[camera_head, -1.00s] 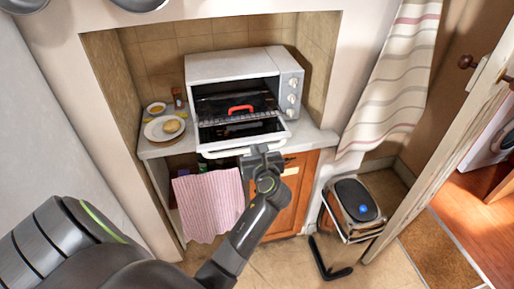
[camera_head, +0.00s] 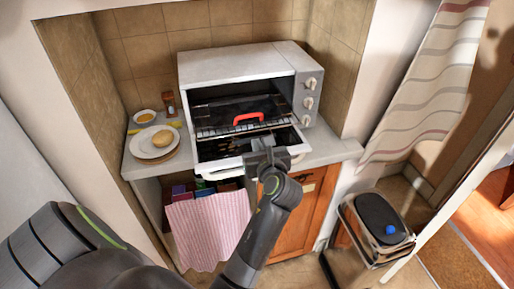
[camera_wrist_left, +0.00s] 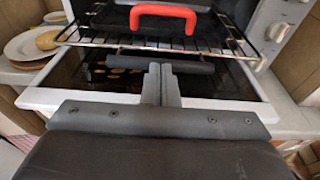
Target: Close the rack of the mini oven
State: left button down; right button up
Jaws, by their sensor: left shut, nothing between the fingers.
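The white mini oven (camera_head: 230,65) stands on the counter with its front open and its door (camera_head: 222,165) folded down. Its wire rack (camera_head: 222,131) sits inside and shows at the opening; in the left wrist view the rack (camera_wrist_left: 110,41) reaches out over the door. A dark item with a red handle (camera_head: 248,118) is on the rack. The red handle (camera_wrist_left: 163,17) also shows in the left wrist view. My left gripper (camera_head: 264,148) is shut and empty over the door, in front of the rack; its closed fingers (camera_wrist_left: 160,75) point at the oven. My right gripper is out of view.
A plate with a bun (camera_head: 161,139), a small bowl (camera_head: 145,117) and a spice jar (camera_head: 169,103) stand left of the oven. A pink striped towel (camera_head: 209,230) hangs below the counter. A bin (camera_head: 378,222) stands on the floor at right. Alcove walls flank the oven.

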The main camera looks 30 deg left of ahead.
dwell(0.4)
pick_arm(q)
jog(key=shift+r, duration=0.1)
jog(key=shift+w+a+r+p, duration=0.1)
jog(key=shift+w+a+p, duration=0.15)
jog(key=shift+p, duration=0.1)
jog(key=p, duration=0.4)
send_near(245, 113)
jog(key=p+x, duration=0.1)
jog(key=x, duration=0.6)
jog(key=shift+s+a+r+p, duration=0.1)
jog(key=shift+s+a+p, duration=0.1)
jog(key=shift+p, duration=0.2)
jog(key=shift+w+a, duration=0.45)
jog(key=shift+r, duration=0.25)
